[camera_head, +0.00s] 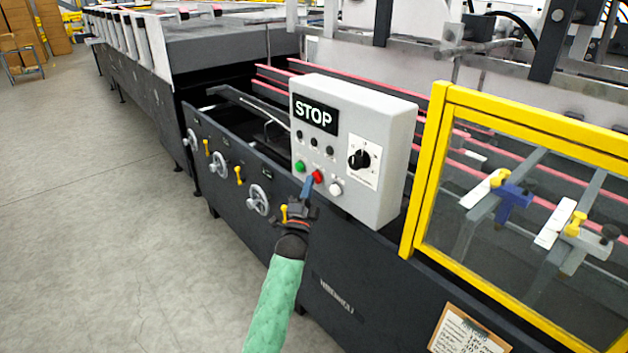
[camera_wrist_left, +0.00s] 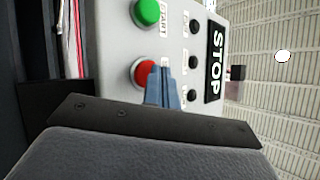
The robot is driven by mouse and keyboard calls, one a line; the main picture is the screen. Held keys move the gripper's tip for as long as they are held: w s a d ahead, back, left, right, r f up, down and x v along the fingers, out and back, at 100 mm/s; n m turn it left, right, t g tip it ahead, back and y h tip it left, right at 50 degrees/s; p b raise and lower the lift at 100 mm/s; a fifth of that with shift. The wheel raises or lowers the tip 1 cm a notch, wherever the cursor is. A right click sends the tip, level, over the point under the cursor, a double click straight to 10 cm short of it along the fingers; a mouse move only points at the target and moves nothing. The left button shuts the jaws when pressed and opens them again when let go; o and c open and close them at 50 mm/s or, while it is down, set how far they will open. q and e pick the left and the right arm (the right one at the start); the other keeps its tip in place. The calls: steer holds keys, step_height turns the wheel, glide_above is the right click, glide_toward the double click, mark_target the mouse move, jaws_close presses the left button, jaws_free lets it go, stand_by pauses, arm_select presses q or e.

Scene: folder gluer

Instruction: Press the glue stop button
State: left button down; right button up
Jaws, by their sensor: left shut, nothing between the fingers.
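A grey control box (camera_head: 372,105) with a black STOP sign (camera_head: 314,115) is mounted on the machine. On its face are a green button (camera_head: 299,166), a red button (camera_head: 318,176) and a white button (camera_head: 336,189). My left gripper (camera_head: 308,183) is shut and empty, its blue fingertips just at the red button's left edge in the head view. In the left wrist view the fingertips (camera_wrist_left: 164,80) overlap the right side of the red button (camera_wrist_left: 143,73); whether they touch it I cannot tell. The green button (camera_wrist_left: 147,12) lies beside it. My right gripper is not in view.
A black rotary knob (camera_head: 359,159) and several small black buttons (camera_head: 315,142) are on the same box. A yellow-framed clear guard (camera_head: 431,170) stands to the right. Handwheels (camera_head: 258,200) line the machine's side. The floor (camera_head: 90,220) at left is clear.

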arm_select(q)
steer(key=shift+w+d, duration=0.1)
steer(key=shift+d, duration=0.05)
stand_by(0.5)
steer(key=shift+s+a, duration=0.55)
steer(key=shift+a, duration=0.2)
steer(key=shift+p, duration=0.3)
steer(key=s+a, duration=0.1)
steer(key=a, duration=0.1)
steer(key=s+a+p, duration=0.1)
steer(key=s+a, duration=0.1)
steer(key=shift+n, duration=0.3)
stand_by(0.4)
